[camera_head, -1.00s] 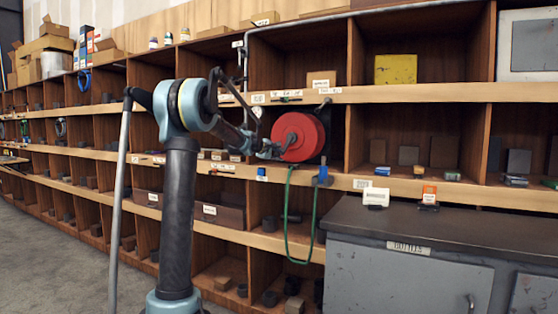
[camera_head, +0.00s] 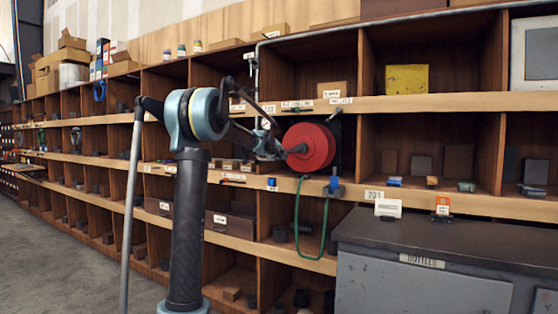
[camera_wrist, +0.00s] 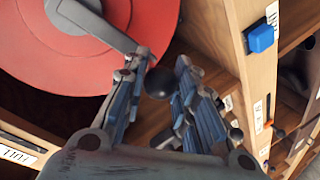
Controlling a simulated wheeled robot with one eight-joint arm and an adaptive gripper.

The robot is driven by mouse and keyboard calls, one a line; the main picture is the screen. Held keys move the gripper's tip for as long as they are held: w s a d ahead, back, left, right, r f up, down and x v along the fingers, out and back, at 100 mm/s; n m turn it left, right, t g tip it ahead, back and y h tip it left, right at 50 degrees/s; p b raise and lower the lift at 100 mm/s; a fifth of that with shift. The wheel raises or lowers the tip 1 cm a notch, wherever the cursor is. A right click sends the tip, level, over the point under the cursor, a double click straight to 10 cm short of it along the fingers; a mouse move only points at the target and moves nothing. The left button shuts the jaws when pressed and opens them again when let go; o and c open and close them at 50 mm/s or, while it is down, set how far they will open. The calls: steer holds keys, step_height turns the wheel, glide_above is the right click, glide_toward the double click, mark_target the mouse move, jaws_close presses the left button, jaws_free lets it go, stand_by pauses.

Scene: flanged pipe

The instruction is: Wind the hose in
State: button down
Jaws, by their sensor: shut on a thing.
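The red hose reel (camera_head: 308,147) is mounted at the shelf front in the head view. Its red face (camera_wrist: 50,50) fills the upper left of the wrist view, with a grey crank arm (camera_wrist: 105,25) across it. My gripper (camera_wrist: 158,88) is shut on the dark round crank knob (camera_wrist: 161,82), which shows between its fingers. In the head view my gripper (camera_head: 282,150) is at the reel's left side. The green hose (camera_head: 297,215) hangs from the reel in a loop, its other side rising to a blue fitting (camera_head: 334,186). The knob's contact with the fingers is partly hidden.
Wooden shelves (camera_head: 460,105) with small parts surround the reel. A grey cabinet (camera_head: 430,265) stands at the lower right. A blue block (camera_wrist: 261,37) is on the shelf edge beside my gripper in the wrist view. Open floor (camera_head: 60,260) lies at the lower left.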

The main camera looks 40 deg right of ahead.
steer(key=shift+w+a+r, duration=0.1)
steer(key=shift+w+r, duration=0.05)
steer(key=shift+r, duration=0.1)
steer(key=shift+m, duration=0.3)
steer(key=c, duration=1.2)
jaws_free()
steer(key=shift+c, duration=0.2)
steer(key=v, duration=1.2)
steer(key=shift+f, duration=0.1)
steer(key=shift+c, duration=0.2)
